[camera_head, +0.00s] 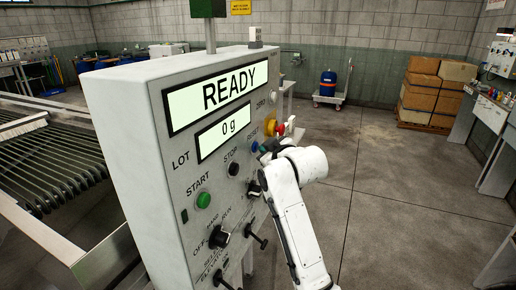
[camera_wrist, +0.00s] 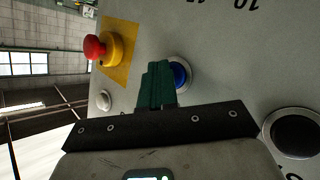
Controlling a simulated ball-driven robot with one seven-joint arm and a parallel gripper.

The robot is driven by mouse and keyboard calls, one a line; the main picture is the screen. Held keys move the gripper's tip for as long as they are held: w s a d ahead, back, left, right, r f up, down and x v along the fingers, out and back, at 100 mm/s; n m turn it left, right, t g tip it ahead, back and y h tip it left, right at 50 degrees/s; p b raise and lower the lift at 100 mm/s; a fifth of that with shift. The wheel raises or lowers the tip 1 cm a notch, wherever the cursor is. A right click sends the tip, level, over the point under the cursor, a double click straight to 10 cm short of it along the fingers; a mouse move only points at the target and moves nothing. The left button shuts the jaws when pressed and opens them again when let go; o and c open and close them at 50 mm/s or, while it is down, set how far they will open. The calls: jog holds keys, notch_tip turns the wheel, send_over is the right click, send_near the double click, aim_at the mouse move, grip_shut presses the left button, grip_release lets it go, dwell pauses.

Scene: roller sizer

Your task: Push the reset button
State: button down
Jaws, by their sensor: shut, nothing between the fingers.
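The blue reset button (camera_wrist: 180,75) is on the grey control panel (camera_wrist: 230,60), partly hidden behind my gripper's fingers in the wrist view. In the head view the blue reset button (camera_head: 254,147) shows just under the RESET label. My gripper (camera_wrist: 155,72) is shut and empty, its green fingertips overlapping the left side of the button. In the head view my gripper (camera_head: 266,147) is at the panel face, just right of the button. I cannot tell whether the fingertips touch the button.
A red emergency knob on a yellow base (camera_wrist: 108,48) and a white button (camera_wrist: 104,100) lie left of my fingers in the wrist view. A black button (camera_wrist: 294,134) is at the lower right. In the head view, a green start button (camera_head: 203,200) and a display reading READY (camera_head: 228,95) are on the panel.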

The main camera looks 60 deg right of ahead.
jog(key=shift+s, duration=0.8)
jog(key=shift+p, duration=0.3)
jog(key=shift+s+d+p, duration=0.2)
jog(key=shift+s+p, duration=0.55)
jog(key=shift+s, duration=1.75)
jog(key=a+f+g+y, duration=0.4)
jog(key=a+f+y, duration=0.3)
jog(key=a+f, duration=1.25)
jog(key=s+a+f+g+y, duration=0.1)
jog(key=s+a+f+g, duration=0.2)
jog(key=s+a+f, duration=0.2)
jog(key=s+a+f+n+g+y, duration=0.1)
jog(key=s+a+f+g, duration=0.2)
jog(key=s+a, duration=0.7)
jog(key=shift+s+f, duration=0.15)
jog(key=shift+f, duration=0.8)
